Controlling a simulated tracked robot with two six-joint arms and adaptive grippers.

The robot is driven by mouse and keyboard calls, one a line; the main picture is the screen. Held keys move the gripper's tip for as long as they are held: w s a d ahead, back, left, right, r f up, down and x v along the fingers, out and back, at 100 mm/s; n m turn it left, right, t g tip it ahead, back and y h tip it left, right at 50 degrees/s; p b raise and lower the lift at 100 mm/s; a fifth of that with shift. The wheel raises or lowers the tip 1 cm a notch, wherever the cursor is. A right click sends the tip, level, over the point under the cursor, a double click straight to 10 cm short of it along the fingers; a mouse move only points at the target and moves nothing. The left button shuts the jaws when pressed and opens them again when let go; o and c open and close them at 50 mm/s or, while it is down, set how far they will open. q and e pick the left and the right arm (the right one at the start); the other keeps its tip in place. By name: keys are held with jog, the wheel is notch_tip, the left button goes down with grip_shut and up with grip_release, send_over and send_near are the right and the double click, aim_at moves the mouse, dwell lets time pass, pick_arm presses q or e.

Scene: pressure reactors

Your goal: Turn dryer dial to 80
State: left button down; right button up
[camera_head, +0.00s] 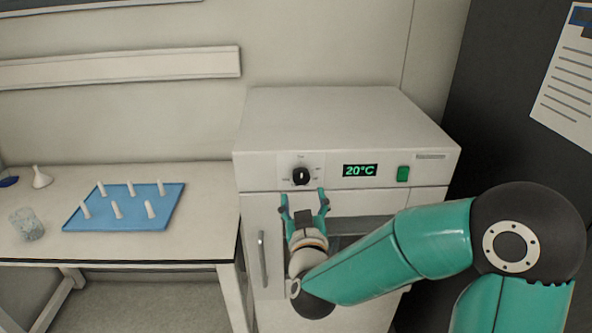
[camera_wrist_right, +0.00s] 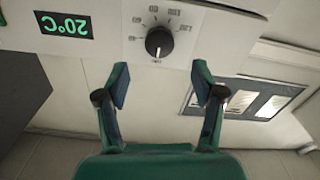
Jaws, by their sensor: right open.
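The dryer (camera_head: 340,120) is a white box-shaped unit with a black round dial (camera_head: 301,176) on its front panel. The dial also shows in the right wrist view (camera_wrist_right: 159,41), upside down, with a scale around it. A green display (camera_head: 360,170) beside the dial reads 20°C. My right gripper (camera_head: 304,197) is open and empty just below and in front of the dial. In the right wrist view its two fingers (camera_wrist_right: 162,85) are spread apart, with the dial beyond the gap between them. My left gripper is not in view.
A green button (camera_head: 403,174) sits right of the display. A vertical door handle (camera_head: 263,258) is below left of the dial. On the table at left are a blue tray (camera_head: 135,222) with several white pegs, a glass beaker (camera_head: 27,224) and a white funnel (camera_head: 41,177).

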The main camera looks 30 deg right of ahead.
aim_at(301, 180)
jog(key=p+x, duration=0.2)
jog(key=x, duration=0.6)
jog(key=shift+w, duration=0.1)
